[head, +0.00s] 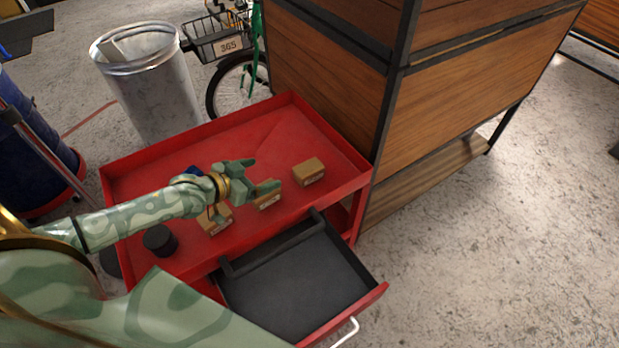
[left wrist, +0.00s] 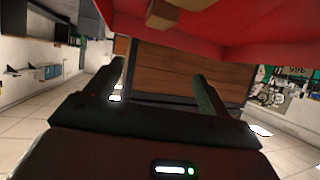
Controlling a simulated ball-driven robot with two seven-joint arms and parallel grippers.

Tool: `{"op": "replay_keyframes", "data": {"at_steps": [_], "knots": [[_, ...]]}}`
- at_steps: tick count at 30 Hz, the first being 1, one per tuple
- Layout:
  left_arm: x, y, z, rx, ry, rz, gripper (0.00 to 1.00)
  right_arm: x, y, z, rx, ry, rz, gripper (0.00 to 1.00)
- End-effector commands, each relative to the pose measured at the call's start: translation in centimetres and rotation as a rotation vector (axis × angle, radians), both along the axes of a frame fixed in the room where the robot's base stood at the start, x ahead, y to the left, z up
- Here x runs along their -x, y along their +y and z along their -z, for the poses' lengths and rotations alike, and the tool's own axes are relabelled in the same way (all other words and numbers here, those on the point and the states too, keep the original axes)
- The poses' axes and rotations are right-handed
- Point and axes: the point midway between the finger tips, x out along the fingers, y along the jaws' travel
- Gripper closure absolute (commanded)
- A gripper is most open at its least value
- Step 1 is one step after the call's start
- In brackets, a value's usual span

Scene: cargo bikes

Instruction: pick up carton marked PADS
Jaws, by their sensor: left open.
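Three small brown cartons stand in a slanting row on the red cart top: one at the right (head: 309,173), one in the middle (head: 268,200) and one at the left (head: 214,224). Each has a pale label, too small to read, so I cannot tell which is marked PADS. My left gripper (head: 265,174) is open and empty above the tray, its lower finger overlapping the middle carton in the picture. The left wrist view shows its two spread fingers (left wrist: 159,72) with nothing between them, and part of a carton (left wrist: 180,12) at the top edge. My right gripper is not in view.
The red cart (head: 130,164) has a raised rim and an open dark drawer (head: 295,280) at its front. A black round object (head: 159,240) and a partly hidden blue item (head: 193,171) are on top. A wooden cabinet (head: 330,75) adjoins the cart; a metal bin (head: 150,90) stands behind.

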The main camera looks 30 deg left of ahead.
Motion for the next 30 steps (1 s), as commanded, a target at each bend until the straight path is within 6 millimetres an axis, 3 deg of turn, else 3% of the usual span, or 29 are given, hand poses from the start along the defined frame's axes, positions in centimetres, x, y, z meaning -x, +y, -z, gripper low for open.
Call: {"op": "replay_keyframes", "data": {"at_steps": [1, 7, 18, 25, 30], "knots": [[0.0, 0.0, 1.7, 0.000, 0.007, 0.000, 0.19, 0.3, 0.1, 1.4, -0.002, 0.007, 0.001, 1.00], [-1.0, -0.4, 3.7, 0.002, 0.012, -0.001, 0.19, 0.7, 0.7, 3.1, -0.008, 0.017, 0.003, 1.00], [-8.1, -2.9, 7.4, 0.002, 0.013, -0.001, 0.19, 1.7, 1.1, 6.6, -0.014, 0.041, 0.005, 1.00], [-9.7, -3.5, 8.1, 0.002, 0.013, -0.001, 0.19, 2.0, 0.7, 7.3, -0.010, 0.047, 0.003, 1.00], [-11.8, -4.7, 9.8, 0.003, 0.014, 0.000, 0.19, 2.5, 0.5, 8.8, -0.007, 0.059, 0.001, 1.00]]}}
